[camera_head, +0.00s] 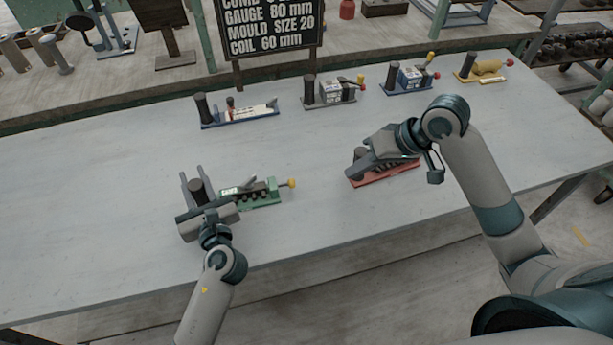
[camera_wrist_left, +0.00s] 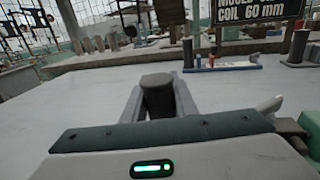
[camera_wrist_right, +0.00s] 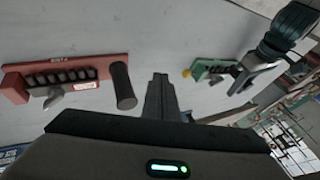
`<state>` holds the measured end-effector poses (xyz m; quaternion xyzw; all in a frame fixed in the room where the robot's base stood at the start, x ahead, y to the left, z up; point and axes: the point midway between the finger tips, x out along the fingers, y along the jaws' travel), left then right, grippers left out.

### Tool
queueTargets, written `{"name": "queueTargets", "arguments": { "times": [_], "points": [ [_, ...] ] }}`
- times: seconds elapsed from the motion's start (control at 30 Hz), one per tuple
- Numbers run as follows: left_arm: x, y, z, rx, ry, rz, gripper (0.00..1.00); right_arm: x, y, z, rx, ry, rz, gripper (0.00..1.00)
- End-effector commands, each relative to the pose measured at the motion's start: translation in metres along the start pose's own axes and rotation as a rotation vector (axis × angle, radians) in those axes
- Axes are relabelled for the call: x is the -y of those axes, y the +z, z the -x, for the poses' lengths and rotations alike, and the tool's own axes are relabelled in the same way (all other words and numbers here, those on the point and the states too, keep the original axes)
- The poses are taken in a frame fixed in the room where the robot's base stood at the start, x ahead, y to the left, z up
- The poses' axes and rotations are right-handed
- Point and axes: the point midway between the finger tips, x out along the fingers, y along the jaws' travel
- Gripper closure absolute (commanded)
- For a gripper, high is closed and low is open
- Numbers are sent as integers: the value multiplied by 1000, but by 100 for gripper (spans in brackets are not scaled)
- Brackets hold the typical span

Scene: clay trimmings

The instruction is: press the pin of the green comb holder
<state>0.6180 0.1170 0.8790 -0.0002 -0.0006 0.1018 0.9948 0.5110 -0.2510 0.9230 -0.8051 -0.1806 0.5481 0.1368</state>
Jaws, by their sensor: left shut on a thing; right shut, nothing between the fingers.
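The green comb holder (camera_head: 262,199) lies on the table left of centre, with a yellow-knobbed pin (camera_head: 292,183) at its right end and a black post at its left end. My left gripper (camera_head: 195,188) is shut on that black post (camera_wrist_left: 158,97). Part of the green holder (camera_wrist_left: 287,126) shows at the right edge of the left wrist view. My right gripper (camera_wrist_right: 157,85) is shut and empty, close to the red holder (camera_head: 398,174) and partly covering it in the head view. In the right wrist view, the yellow knob (camera_wrist_right: 187,73) is apart from my right fingers.
A blue-based holder (camera_head: 240,116), a grey one (camera_head: 331,99), another blue one (camera_head: 409,84) and a yellow one (camera_head: 482,68) stand along the back. A black sign (camera_head: 270,35) stands behind. The table between the green and red holders is clear.

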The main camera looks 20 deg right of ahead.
Motion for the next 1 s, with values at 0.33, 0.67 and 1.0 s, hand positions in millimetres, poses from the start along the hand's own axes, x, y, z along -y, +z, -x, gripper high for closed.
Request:
{"name": "queueTargets", "arguments": {
  "times": [0.33, 0.67, 1.0],
  "points": [
    [0, -5, 1, -8, -1, -2, 100, 17, -22, -4, -63, -26, 37, 100],
    [0, -5, 1, -8, -1, -2, 100, 17, -21, -6, -61, -26, 36, 100],
    [0, -5, 1, -8, -1, -2, 100, 18, -22, -37, -58, -28, 33, 100]
  ]
}}
